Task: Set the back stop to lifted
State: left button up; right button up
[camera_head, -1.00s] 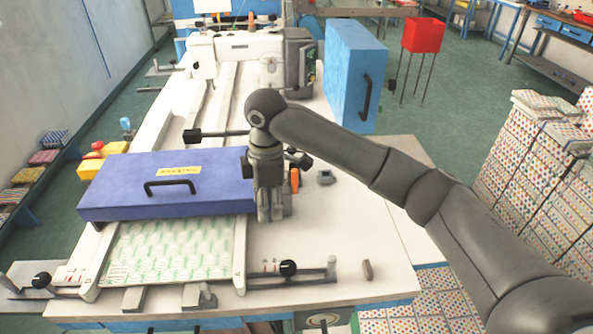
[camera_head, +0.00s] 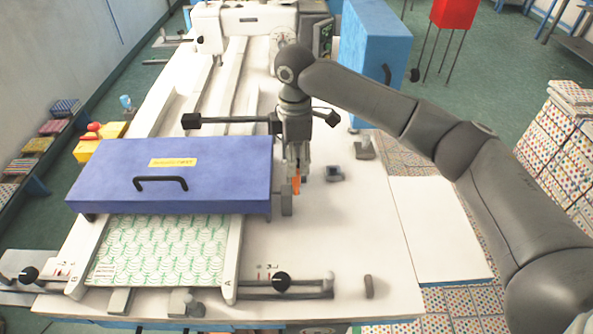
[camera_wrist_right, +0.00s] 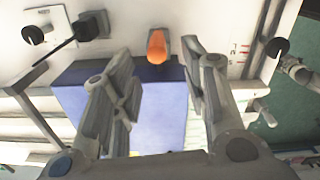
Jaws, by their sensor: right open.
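A small orange piece (camera_head: 296,184) stands on the white table just right of the purple cover; I take it for the back stop's handle, but cannot be sure. In the right wrist view the orange piece (camera_wrist_right: 157,46) sits in a grey holder, between the lines of the two fingers. My right gripper (camera_head: 297,168) points down over it, open and empty. In the wrist view the gripper (camera_wrist_right: 163,65) has its fingers spread to either side of the orange piece; whether they touch it is unclear. My left gripper is out of view.
The purple cover (camera_head: 230,165) with a black handle lies close left of the gripper, over a green-patterned sheet (camera_head: 160,255). A black-knobbed slider (camera_head: 282,282) is at the front. The table's front right is mostly clear.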

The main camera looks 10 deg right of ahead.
aim_at(296, 187)
jog(key=f, duration=0.3)
jog(key=shift+w+d+f+p, duration=0.1)
jog(key=shift+d+f+p, duration=0.1)
jog(key=shift+p, duration=0.1)
notch_tip(296, 187, down, 3)
jog(key=shift+r, duration=0.2)
jog(key=shift+a+f, duration=0.1)
jog(key=shift+f, duration=0.05)
jog(key=shift+w, duration=0.1)
jog(key=shift+c, duration=1.5)
jog(key=c, duration=0.5)
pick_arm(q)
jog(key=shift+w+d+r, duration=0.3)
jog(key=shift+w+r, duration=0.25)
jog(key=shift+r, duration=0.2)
pick_arm(e)
grip_shut()
